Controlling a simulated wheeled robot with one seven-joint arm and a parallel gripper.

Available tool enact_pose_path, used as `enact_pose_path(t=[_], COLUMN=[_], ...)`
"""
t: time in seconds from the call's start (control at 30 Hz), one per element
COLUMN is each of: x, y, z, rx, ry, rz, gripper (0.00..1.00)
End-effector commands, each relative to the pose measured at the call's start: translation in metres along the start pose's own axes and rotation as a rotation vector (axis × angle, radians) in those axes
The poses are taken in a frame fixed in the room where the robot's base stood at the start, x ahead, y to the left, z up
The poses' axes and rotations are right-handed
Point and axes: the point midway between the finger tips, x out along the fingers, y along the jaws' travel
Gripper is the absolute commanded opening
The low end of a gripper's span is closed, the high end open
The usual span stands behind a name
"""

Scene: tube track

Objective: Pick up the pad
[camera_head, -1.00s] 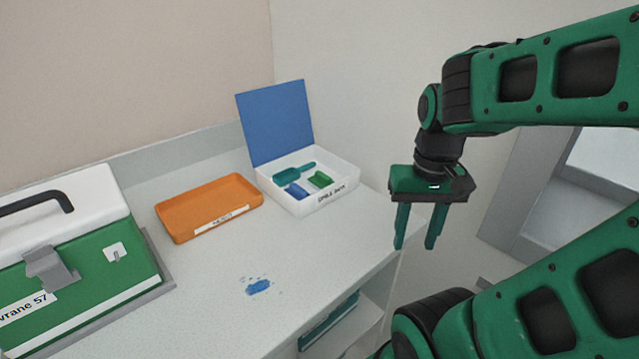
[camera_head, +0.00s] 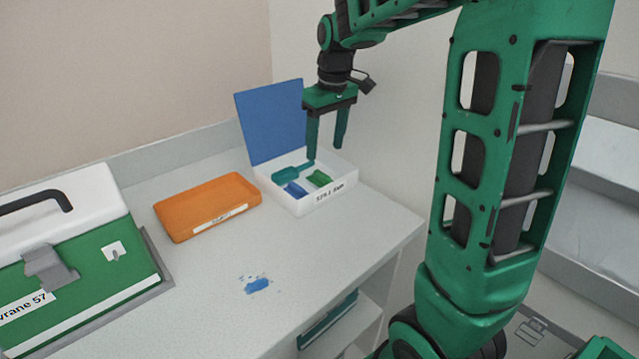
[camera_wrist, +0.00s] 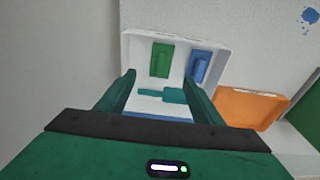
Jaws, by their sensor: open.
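The white spill box (camera_head: 322,201) stands open at the back of the counter, its blue lid (camera_head: 270,120) raised. Inside lie a green block-like piece (camera_head: 319,178), a blue piece (camera_head: 294,190) and a teal scoop (camera_head: 290,173). I cannot tell for sure which piece is the pad. In the wrist view the green piece (camera_wrist: 162,60) and blue piece (camera_wrist: 199,67) lie side by side, beyond the scoop (camera_wrist: 176,96). My gripper (camera_head: 325,153) is open and empty, pointing down above the box. The wrist view shows its fingers (camera_wrist: 160,82) apart over the box.
An orange tray (camera_head: 165,222) sits left of the box. A green case with a white top (camera_head: 90,275) stands at the far left. A blue spill (camera_head: 257,286) marks the counter front. A wall rises behind the box. The counter's right edge (camera_head: 400,247) is clear.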

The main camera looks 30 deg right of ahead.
Motion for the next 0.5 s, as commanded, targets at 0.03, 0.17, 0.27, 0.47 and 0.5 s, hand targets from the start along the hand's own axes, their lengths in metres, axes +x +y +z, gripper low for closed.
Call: enact_pose_path(t=[0.03, 0.17, 0.27, 0.47, 0.5], x=[0.008, 0.028, 0.039, 0.051, 0.055], y=[-0.001, -0.001, -0.001, -0.001, -0.002], z=[0.001, 0.001, 0.001, 0.002, 0.002], rx=[-0.001, -0.001, 0.000, 0.000, 0.000], ry=[-0.005, -0.004, -0.003, -0.003, -0.004], rz=[-0.002, -0.002, -0.001, -0.001, -0.001], gripper=[0.61, 0.61, 0.61, 0.61, 0.61])
